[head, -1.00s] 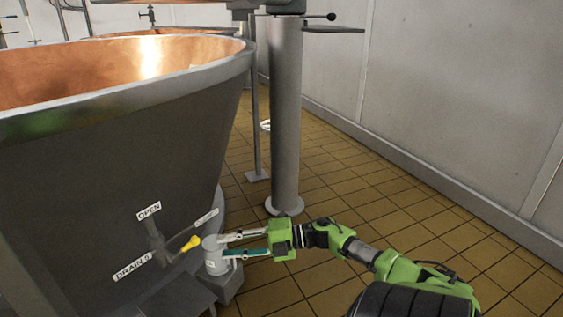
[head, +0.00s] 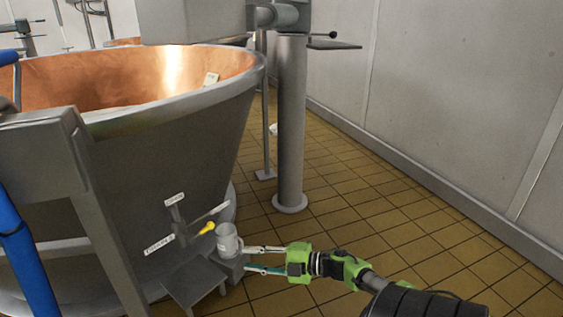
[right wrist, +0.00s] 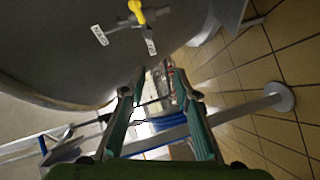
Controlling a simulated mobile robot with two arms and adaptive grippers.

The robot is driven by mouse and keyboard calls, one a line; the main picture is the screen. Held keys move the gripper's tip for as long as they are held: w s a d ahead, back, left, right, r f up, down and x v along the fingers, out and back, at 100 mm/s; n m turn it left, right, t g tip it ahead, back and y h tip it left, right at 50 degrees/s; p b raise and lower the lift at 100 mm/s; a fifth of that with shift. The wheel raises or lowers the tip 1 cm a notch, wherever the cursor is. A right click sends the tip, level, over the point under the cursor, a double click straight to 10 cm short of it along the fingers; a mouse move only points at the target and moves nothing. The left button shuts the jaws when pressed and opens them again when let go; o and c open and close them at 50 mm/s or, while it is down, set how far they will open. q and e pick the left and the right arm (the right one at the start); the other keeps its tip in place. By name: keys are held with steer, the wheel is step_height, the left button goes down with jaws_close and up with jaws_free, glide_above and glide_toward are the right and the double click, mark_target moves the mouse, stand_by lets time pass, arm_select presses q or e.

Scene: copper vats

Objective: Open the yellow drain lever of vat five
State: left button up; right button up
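The copper-lined vat (head: 130,160) fills the left of the head view. The yellow lever also shows at the top of the right wrist view (right wrist: 137,12). My right gripper (head: 252,259) is open and empty, to the right of the lever and lower in the picture, apart from it. Its fingers (right wrist: 152,82) stand apart in the right wrist view. My left gripper is not in view.
A grey cylinder (head: 227,241) on a block stands between lever and right gripper; whether the fingers touch it is unclear. A grey beam (head: 95,205) and blue tube (head: 28,268) cross the left. A grey column (head: 291,130) stands behind. The tiled floor at right is clear.

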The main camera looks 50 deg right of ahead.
steer(key=s+f+m+g+h+p, duration=0.2)
steer(key=s+f+m+h+p, duration=0.4)
steer(key=p, duration=0.8)
steer(key=s+f+m, duration=0.1)
steer(key=s+m, duration=0.2)
steer(key=shift+g, duration=0.3)
steer(key=shift+s+a, duration=0.1)
